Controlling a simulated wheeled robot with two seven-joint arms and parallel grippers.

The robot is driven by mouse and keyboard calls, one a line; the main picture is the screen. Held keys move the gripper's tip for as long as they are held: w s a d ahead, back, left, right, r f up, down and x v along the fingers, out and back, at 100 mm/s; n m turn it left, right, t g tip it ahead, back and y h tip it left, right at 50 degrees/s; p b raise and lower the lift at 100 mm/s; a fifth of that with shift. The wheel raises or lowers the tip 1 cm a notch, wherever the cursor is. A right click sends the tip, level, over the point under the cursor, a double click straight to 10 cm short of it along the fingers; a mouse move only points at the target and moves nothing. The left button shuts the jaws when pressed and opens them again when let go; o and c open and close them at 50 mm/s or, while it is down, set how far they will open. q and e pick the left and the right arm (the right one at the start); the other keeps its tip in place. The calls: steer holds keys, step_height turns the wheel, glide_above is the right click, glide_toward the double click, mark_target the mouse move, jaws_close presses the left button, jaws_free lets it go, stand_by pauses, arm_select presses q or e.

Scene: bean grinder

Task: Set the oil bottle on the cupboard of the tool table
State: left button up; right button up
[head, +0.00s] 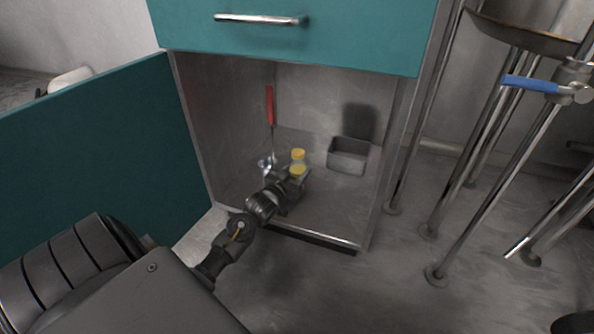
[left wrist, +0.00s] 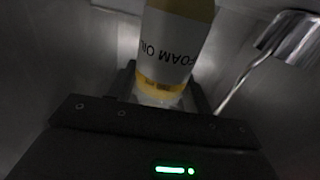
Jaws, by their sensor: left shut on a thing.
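The oil bottle (left wrist: 168,45), with a white label reading "FOAM OIL" and yellow parts, is between the fingers of my left gripper (left wrist: 165,90) in the left wrist view. In the head view my left gripper (head: 290,184) reaches into the open cupboard (head: 330,212) of the teal tool table (head: 350,30), low near its floor, and is shut on the bottle. Two yellow tops show there, one (head: 297,170) at the gripper and one (head: 298,154) just behind. The gripper hides most of what is below them. My right gripper is not in view.
The teal door (head: 95,150) stands open at left. A grey metal box (head: 348,156) is in the cupboard's right rear. A red-handled tool (head: 269,105) and a shiny metal piece (head: 265,163) are at its left. Metal poles (head: 485,160) stand at right.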

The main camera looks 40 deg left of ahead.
arm_select(q)
steer(key=shift+f, duration=0.3)
steer(key=o, duration=1.1)
steer(key=shift+f, duration=0.1)
steer(key=s+p, duration=0.1)
steer(key=s+r, duration=0.1)
steer(key=s+p, duration=0.1)
steer(key=shift+s+d+r+p, duration=0.25)
steer(key=shift+s+r+p, duration=0.05)
steer(key=shift+r+p, duration=0.05)
steer(key=p, duration=0.4)
glide_toward(293, 172)
steer(key=shift+w+f, duration=0.1)
steer(key=shift+f, duration=0.1)
